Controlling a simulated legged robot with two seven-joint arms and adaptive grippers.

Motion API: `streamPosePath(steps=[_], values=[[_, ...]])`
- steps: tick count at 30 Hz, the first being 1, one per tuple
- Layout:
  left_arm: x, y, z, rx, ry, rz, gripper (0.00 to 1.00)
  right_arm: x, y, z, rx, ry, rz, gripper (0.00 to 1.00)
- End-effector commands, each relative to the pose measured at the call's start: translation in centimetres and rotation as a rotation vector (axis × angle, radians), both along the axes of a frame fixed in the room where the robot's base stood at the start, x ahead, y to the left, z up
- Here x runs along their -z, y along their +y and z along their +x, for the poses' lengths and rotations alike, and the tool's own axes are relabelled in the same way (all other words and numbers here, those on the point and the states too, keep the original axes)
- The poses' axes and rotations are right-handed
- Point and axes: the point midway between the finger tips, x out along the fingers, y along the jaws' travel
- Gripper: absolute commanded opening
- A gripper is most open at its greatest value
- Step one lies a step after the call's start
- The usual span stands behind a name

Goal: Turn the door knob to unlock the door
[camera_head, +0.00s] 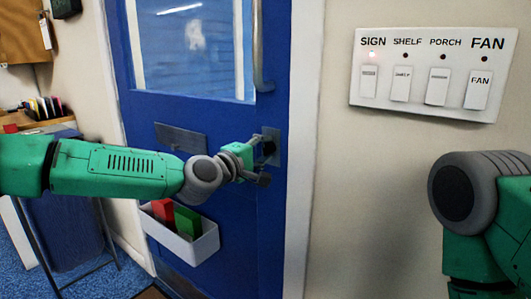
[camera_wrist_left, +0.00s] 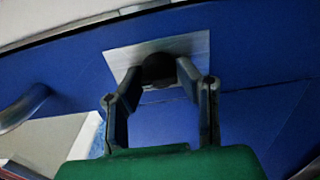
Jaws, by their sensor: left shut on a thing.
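The blue door (camera_head: 225,115) stands in front of me and looks closed, with a window in its upper part. A dark round knob (camera_head: 269,148) sits on a metal plate at the door's right edge. My left gripper (camera_head: 264,160) reaches it from the left and is shut on it. In the left wrist view the knob (camera_wrist_left: 158,70) lies between the two fingers of my left gripper (camera_wrist_left: 160,85), in front of the pale plate (camera_wrist_left: 197,45). The fingers partly hide the knob. My right arm shows at the right edge of the head view, but its gripper is out of view.
A curved door handle (camera_head: 258,60) is above the knob. A switch panel (camera_head: 432,75) is on the wall to the right, with a red light lit under SIGN. A white bin (camera_head: 190,245) with red and green items hangs low on the door.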

Motion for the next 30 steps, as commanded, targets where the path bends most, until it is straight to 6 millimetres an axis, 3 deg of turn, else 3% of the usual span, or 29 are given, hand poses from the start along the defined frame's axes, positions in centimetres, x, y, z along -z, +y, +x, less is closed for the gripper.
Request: streamPosePath(steps=[11,12,14,25,30], values=[[0.4,0.4,0.2,-0.007,0.01,-0.003,0.01,0.0,0.0,0.0,0.0,0.0,0.0,0.0],[0.4,0.4,0.2,-0.007,0.01,-0.003,0.33,0.0,0.0,0.0,0.0,0.0,0.0,0.0],[0.4,0.4,0.2,-0.006,0.01,-0.003,0.48,0.0,0.0,0.0,0.0,0.0,0.0,0.0],[0.1,0.3,-0.3,-0.002,0.004,-0.002,0.48,0.0,0.0,-0.2,0.0,-0.003,0.0,0.0],[0.2,1.7,-2.0,-0.002,0.005,-0.001,0.48,0.0,0.0,-0.2,0.0,-0.003,0.0,0.0]])
